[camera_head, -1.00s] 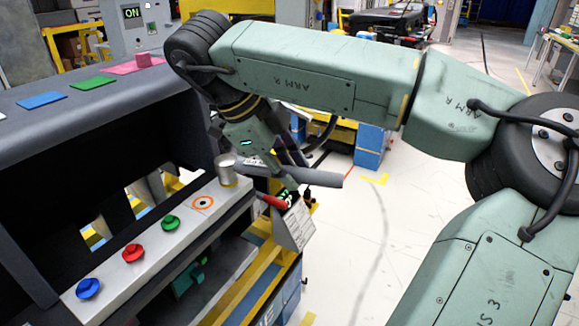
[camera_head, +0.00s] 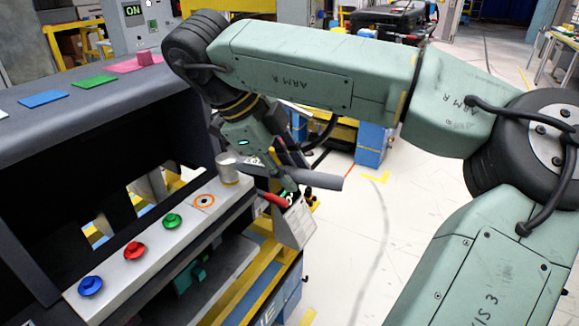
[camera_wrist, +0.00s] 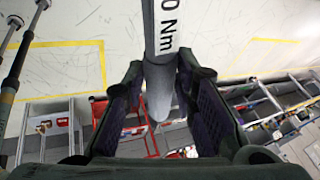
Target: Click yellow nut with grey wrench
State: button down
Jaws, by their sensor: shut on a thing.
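The grey wrench (camera_head: 318,179) lies roughly level above the right end of the light grey panel strip. Its round metal head (camera_head: 227,163) stands upright at the far end of the strip. A thin yellowish edge, apparently the yellow nut (camera_head: 231,183), shows at the head's foot; the rest is hidden. My gripper (camera_head: 285,182) is shut on the wrench handle, right of the head. In the wrist view, the grey wrench (camera_wrist: 150,22), marked "Nm", runs between the two dark fingers of my gripper (camera_wrist: 163,95).
Blue (camera_head: 90,286), red (camera_head: 134,251) and green (camera_head: 172,221) nuts sit along the strip, followed by an orange ring mark (camera_head: 204,201). Blue, green and pink plates lie on the dashboard top. Open floor (camera_head: 370,240) lies to the right.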

jog(key=shift+s+a+m+g+p, duration=0.35)
jog(key=shift+s+m+p, duration=0.35)
jog(key=shift+m+p, duration=0.15)
dwell(1.8)
jog(key=shift+w+d+n, duration=0.25)
jog(key=shift+w+n, duration=0.15)
jog(key=shift+n, duration=0.05)
dwell(0.7)
